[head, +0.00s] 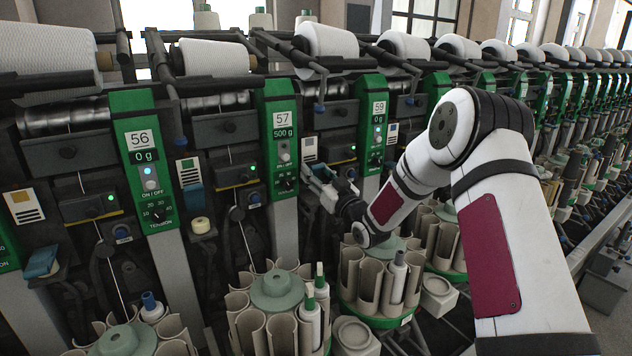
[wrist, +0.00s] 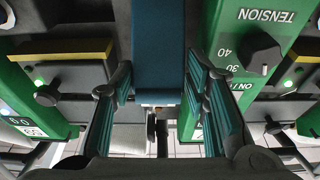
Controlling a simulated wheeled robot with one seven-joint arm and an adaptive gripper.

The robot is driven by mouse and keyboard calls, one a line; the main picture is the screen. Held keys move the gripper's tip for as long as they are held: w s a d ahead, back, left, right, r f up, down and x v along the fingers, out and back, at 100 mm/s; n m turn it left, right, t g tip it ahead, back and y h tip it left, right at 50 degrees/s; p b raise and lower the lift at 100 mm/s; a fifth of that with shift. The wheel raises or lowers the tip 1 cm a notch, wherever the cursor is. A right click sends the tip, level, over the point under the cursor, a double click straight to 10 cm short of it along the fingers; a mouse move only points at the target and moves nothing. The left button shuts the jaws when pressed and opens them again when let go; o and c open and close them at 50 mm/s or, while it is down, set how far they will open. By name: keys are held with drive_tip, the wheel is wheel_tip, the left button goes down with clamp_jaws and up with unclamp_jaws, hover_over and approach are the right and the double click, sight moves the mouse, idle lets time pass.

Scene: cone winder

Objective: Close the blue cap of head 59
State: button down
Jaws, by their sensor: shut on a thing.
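The green panel of head 59 (head: 379,108) stands right of the middle in the head view; its display reads 0 g. My gripper (head: 322,180) is at the machine front just left of that panel. In the wrist view my gripper (wrist: 160,78) has its teal-padded fingers on both sides of the dark blue cap (wrist: 158,40), shut on it. The cap runs up from between the fingers to the top edge. In the head view I cannot make out the cap clearly behind my gripper, nor tell its tilt.
A tilted blue cap (head: 42,262) sticks out at far left. Round bobbin magazines (head: 277,290) stand below. In the wrist view a green panel with a tension knob (wrist: 262,52) is close on the right.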

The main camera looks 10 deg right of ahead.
drive_tip(key=shift+s+d+f+t+b, duration=0.25)
drive_tip(key=shift+f+t+b, duration=0.45)
drive_tip(key=shift+b, duration=0.55)
drive_tip(key=shift+s+d+t+b, duration=0.1)
drive_tip(key=shift+s+t+b, duration=0.05)
drive_tip(key=shift+t+b, duration=0.25)
drive_tip(key=c, duration=1.2)
unclamp_jaws()
drive_tip(key=shift+d+r, duration=0.1)
drive_tip(key=shift+y, duration=0.3)
drive_tip(key=shift+v, duration=3.75)
drive_tip(key=shift+r, duration=0.1)
